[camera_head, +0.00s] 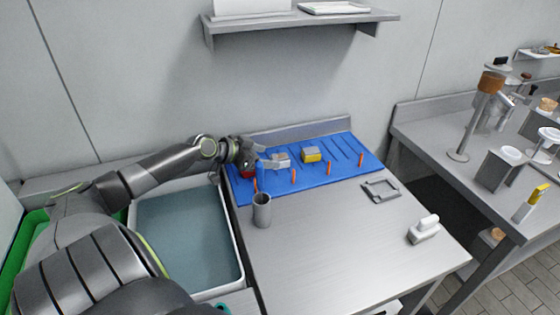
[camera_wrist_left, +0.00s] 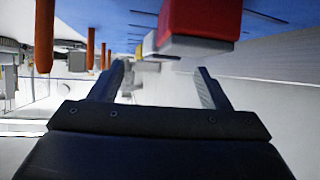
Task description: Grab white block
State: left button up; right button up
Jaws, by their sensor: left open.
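A pale grey-white block (camera_head: 283,159) sits on the blue mat (camera_head: 238,188) between a red block (camera_head: 247,173) and a yellow block with a greyish top (camera_head: 312,155). My left gripper (camera_head: 268,158) is over the mat's left part, by the red block and just left of the pale block. It is open and empty. In the left wrist view, the left gripper's fingers (camera_wrist_left: 160,75) stand wide apart. The red block (camera_wrist_left: 204,18) is close above them there, and a whitish shape, unclear, shows beyond the fingers. My right gripper is in neither view.
Several orange pegs (camera_head: 329,168) stand along the mat. A grey cup (camera_head: 262,211) stands in front of it. A dark square frame (camera_head: 381,190) and a white handled object (camera_head: 424,231) lie to the right. The table's front middle is clear. A shelf (camera_head: 300,20) hangs above.

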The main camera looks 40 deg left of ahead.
aim_at(276, 158)
pick_arm(q)
jog(key=shift+p+x, duration=0.65)
jog(key=shift+x, duration=1.9)
jog(key=shift+f, duration=0.15)
jog(key=shift+s, duration=0.1)
jog(key=c, duration=1.3)
